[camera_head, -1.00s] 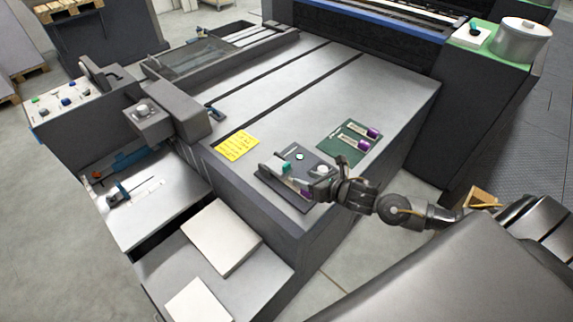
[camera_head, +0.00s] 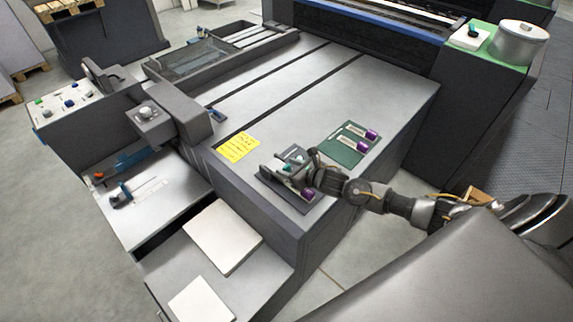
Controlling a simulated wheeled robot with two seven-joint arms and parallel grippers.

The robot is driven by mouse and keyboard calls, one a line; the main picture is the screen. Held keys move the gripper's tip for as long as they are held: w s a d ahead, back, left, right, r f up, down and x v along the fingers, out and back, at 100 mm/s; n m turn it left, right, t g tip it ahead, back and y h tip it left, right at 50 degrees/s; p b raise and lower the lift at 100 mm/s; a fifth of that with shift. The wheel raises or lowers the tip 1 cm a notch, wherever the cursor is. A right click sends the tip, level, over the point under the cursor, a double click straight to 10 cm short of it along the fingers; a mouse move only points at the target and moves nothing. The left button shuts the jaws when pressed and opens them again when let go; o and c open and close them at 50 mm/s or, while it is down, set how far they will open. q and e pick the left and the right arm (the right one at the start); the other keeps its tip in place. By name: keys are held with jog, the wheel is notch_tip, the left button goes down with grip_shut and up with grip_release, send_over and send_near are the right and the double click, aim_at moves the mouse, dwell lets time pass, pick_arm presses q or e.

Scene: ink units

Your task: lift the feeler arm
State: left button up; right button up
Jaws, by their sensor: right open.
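The small dark base plate (camera_head: 296,201) sits near the front corner of the grey machine top. A light grey arm-like part with teal pieces stands on it; I take it to be the feeler arm (camera_head: 271,171). My right gripper (camera_head: 296,169) is open over this unit, its fingers close to the feeler arm. I cannot tell whether they touch it. The gripper hides much of the unit's middle. A purple knob (camera_head: 308,194) shows at the unit's right front. My left gripper is out of view.
A green mat (camera_head: 338,151) with two purple-ended items lies just behind my right wrist. A yellow note (camera_head: 238,148) lies left of the unit. White paper stacks (camera_head: 222,236) sit lower left. The machine top (camera_head: 345,95) beyond is clear.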

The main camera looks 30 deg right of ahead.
jog(key=shift+w+a+f, duration=0.25)
jog(key=shift+w+f, duration=0.05)
jog(key=shift+w, duration=0.3)
grip_shut()
